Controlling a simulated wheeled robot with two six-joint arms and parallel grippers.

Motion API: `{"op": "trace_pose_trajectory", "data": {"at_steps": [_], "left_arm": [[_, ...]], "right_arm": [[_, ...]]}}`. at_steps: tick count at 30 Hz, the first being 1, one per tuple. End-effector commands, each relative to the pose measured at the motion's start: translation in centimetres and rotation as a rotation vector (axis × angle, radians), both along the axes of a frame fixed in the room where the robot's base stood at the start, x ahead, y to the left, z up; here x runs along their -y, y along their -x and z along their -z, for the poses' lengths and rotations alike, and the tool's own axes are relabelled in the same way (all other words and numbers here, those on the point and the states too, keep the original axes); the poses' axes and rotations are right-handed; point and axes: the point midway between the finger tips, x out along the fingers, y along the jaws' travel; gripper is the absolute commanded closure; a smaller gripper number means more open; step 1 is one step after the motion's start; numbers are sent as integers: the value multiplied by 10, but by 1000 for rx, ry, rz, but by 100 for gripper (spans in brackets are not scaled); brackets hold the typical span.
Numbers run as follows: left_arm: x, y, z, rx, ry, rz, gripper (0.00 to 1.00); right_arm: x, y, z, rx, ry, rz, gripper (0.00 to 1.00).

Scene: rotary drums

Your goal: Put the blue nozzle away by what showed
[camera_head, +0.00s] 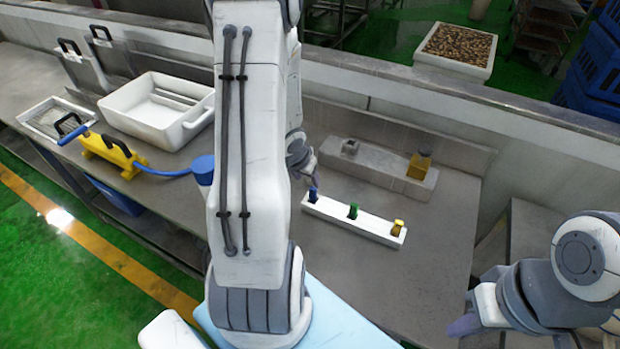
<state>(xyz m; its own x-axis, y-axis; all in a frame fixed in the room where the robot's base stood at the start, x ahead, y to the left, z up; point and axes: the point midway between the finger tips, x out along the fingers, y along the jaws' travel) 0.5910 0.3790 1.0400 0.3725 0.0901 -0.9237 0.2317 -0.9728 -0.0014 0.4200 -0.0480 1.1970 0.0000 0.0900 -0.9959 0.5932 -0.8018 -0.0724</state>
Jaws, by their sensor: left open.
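A white rack (372,232) on the metal table holds a blue nozzle (312,197) at its left end, a green nozzle (352,211) in the middle and a yellow nozzle (397,227) at its right end. My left gripper (314,184) is open, just above the blue nozzle, its fingers pointing down. The arm hides part of it, and I cannot tell whether the fingers touch the nozzle. My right gripper (464,325) is low at the right, beyond the table's right side and far from the rack. Its jaw opening cannot be made out.
Behind the rack, a grey block (385,178) carries a small grey piece (350,147) and an amber block (419,165). At left are a white tub (150,122), a shallow tray (45,119) and a yellow device (108,150) with a blue hose. Table right of the rack is clear.

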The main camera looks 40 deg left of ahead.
Motion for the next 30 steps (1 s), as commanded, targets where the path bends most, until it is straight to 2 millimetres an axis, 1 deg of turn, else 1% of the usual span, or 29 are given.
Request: {"op": "trace_pose_trajectory", "data": {"at_steps": [1,3,10,11,14,17,18,20,21,22,23,24,26,27,29,30], "left_arm": [[0,2,-7,1,-1,0,42],[1,4,-10,0,0,0,42],[4,3,-12,-3,-5,8,42],[7,1,-14,-5,-11,16,42],[26,-8,-28,-24,-47,64,42],[66,-18,-51,-56,-99,150,42],[86,-18,-62,-71,-115,187,42],[119,-15,-77,-95,-131,251,42],[141,-10,-87,-111,-137,292,42],[158,-5,-94,-122,-139,324,42],[174,2,-101,-135,-139,357,42],[197,13,-109,-154,-134,404,42],[229,34,-121,-181,-122,480,42],[249,49,-128,-200,-109,532,42],[274,75,-137,-231,-87,609,42],[288,92,-142,-254,-72,660,42]], "right_arm": [[0,0,-5,0,0,-1,100],[0,0,-6,0,0,-1,100],[0,0,-6,0,0,-2,100],[0,0,-6,0,0,-2,100],[0,0,-6,0,0,-2,100],[0,0,-6,0,0,-2,100],[0,0,-6,0,0,-2,100],[0,0,-6,0,0,-2,100],[0,0,-6,0,0,-2,100],[0,0,-6,0,0,-1,100],[0,0,-6,0,0,-1,100],[0,0,-6,0,0,-1,100],[0,0,-6,0,0,-1,100],[0,0,-6,0,0,-1,100],[0,0,-6,0,0,-1,100],[0,0,-6,0,0,-1,100]]}}
